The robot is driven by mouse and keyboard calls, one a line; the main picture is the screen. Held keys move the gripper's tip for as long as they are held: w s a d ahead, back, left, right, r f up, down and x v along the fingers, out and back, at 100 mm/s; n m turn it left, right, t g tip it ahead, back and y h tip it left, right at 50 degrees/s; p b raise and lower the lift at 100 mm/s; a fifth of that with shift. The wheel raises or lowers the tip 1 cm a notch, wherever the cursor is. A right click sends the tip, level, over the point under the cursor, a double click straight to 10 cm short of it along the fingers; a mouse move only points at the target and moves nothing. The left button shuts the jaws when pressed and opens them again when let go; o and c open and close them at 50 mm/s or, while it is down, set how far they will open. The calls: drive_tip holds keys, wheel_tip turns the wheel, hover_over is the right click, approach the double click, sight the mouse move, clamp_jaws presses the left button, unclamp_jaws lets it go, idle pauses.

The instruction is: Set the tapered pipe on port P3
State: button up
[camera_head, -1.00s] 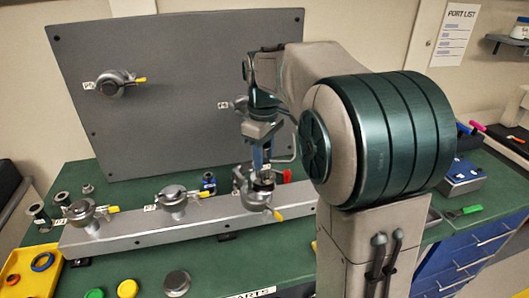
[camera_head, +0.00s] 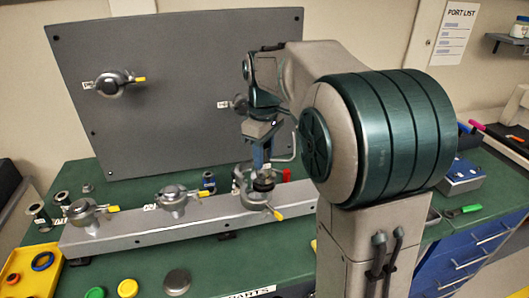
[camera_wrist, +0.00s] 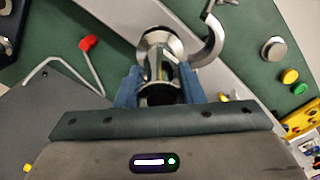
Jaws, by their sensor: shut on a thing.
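My gripper (camera_head: 262,168) points down over the right-hand port (camera_head: 256,200) of the metal rail. It is shut on the tapered pipe, a shiny metal piece that shows between the blue fingers in the wrist view (camera_wrist: 161,68). The pipe's far end is at the port's round flange in the wrist view; I cannot tell whether it is seated. The port's clamp (camera_wrist: 212,42) hangs open beside the flange. The label of this port is hidden or too small to read, so I cannot confirm it is P3.
The rail (camera_head: 130,236) carries two more clamped ports, left (camera_head: 92,212) and middle (camera_head: 172,199). An upright grey panel (camera_head: 180,60) with two ports stands behind. A yellow tray (camera_head: 20,270) and loose caps lie front left. A red-ended bent tool (camera_wrist: 87,43) is near the gripper.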

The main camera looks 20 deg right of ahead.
drive_tip(key=shift+f+b, duration=0.3)
drive_tip(key=shift+f, duration=0.35)
idle(1.3)
drive_tip(key=o, duration=1.1)
drive_tip(key=shift+o, duration=0.2)
wheel_tip(320, 180, up, 14)
drive_tip(key=s+f+m+t, duration=0.3)
drive_tip(key=s+f+m, duration=0.6)
drive_tip(key=s+f, duration=1)
drive_tip(key=shift+s+p, duration=0.45)
drive_tip(key=shift+s, duration=0.5)
